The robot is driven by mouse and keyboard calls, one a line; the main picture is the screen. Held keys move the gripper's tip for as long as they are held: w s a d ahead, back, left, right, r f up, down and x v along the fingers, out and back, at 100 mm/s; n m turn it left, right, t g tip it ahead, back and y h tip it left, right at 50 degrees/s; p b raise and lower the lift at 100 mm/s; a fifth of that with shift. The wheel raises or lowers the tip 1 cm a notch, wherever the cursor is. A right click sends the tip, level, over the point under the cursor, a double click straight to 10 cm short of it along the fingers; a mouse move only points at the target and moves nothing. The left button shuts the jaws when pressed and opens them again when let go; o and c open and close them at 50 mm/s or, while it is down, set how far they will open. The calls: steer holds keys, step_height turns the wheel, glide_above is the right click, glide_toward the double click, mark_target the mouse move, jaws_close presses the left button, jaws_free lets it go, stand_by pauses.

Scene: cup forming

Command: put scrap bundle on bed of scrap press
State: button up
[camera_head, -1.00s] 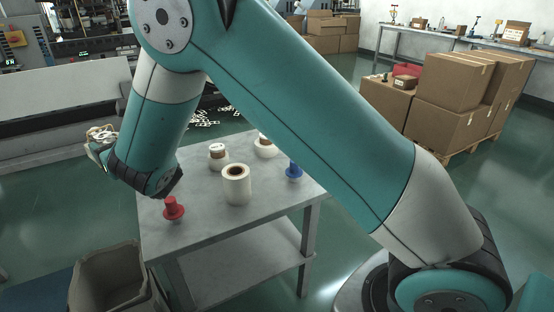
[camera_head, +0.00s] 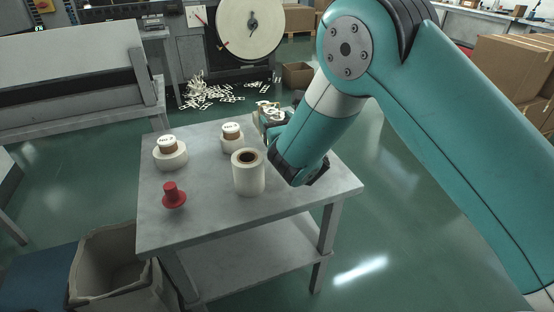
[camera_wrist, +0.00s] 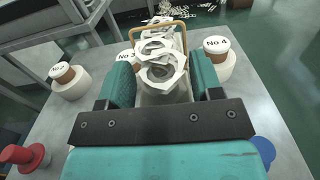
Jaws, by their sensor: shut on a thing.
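The scrap bundle, a clump of white paper strips (camera_wrist: 162,62), is held between the teal fingers of my gripper (camera_wrist: 163,78) in the wrist view. In the head view, my gripper (camera_head: 264,122) holds the bundle (camera_head: 268,107) over the back part of the grey table, beyond the plain white roll. A tan loop (camera_wrist: 158,24) shows behind the strips; I cannot tell what it belongs to. I cannot identify the scrap press or its bed for sure in either view.
The grey table (camera_head: 205,215) carries a plain white roll (camera_head: 248,178), labelled rolls (camera_head: 170,158) (camera_head: 232,142) and a red plug (camera_head: 173,196). A blue plug (camera_wrist: 264,150) shows in the wrist view. A bin (camera_head: 105,265) stands front left. Loose scrap (camera_head: 205,92) litters the floor behind.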

step_height(320, 180, down, 9)
steer(key=b, duration=0.3)
steer(key=shift+f, duration=0.15)
steer(key=shift+f, duration=0.2)
steer(key=o, duration=0.7)
